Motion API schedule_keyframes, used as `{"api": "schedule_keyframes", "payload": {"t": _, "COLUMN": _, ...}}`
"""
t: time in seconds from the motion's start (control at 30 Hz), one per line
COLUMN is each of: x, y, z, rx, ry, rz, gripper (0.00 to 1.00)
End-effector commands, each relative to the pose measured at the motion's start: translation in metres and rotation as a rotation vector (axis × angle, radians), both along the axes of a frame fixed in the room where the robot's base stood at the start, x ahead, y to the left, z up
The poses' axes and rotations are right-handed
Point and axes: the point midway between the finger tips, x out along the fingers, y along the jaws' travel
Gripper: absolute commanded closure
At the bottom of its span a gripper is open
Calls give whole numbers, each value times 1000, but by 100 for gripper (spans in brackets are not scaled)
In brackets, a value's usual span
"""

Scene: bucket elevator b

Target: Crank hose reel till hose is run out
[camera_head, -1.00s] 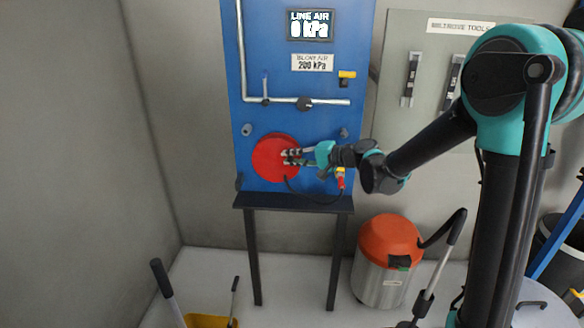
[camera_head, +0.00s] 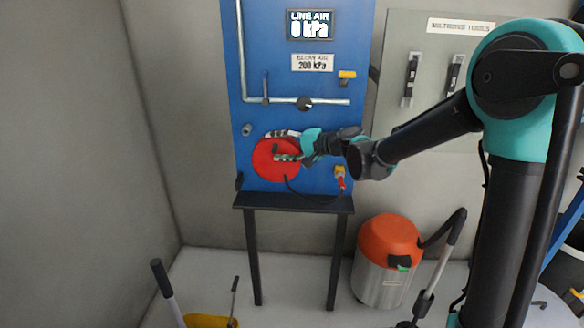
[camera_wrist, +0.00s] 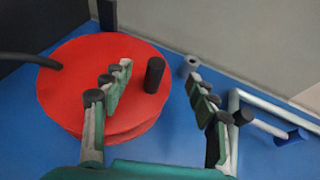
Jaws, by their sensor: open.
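The red hose reel (camera_head: 266,172) is mounted on the lower part of the blue panel (camera_head: 335,85). It also fills the left of the wrist view (camera_wrist: 60,90). A short dark crank handle (camera_wrist: 154,75) stands out from the reel's face. My gripper (camera_head: 282,145) is in front of the reel, fingers spread apart. In the wrist view the handle stands between the fingers of my gripper (camera_wrist: 162,105), nearer the left one, with gaps on both sides. A black hose (camera_head: 315,201) hangs from the reel toward a red and yellow fitting (camera_head: 340,178) at right.
A pipe with valves (camera_head: 304,103) runs above the reel. A dark shelf (camera_head: 290,202) juts out below it. An orange-topped vacuum (camera_head: 390,240) stands on the floor at right.

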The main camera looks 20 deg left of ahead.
Motion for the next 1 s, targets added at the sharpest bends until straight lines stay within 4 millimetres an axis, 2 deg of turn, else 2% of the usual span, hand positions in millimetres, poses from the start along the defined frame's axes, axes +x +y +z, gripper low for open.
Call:
{"api": "schedule_keyframes", "payload": {"t": 0.3, "x": 0, "y": -4, "z": 0, "rx": -1, "ry": 0, "rz": 0, "gripper": 40}}
{"api": "schedule_keyframes", "payload": {"t": 0.8, "x": -9, "y": -55, "z": 14, "rx": -2, "ry": 0, "rz": -2, "gripper": 40}}
{"api": "schedule_keyframes", "payload": {"t": 1.0, "x": -11, "y": -67, "z": 17, "rx": -2, "ry": 0, "rz": 0, "gripper": 40}}
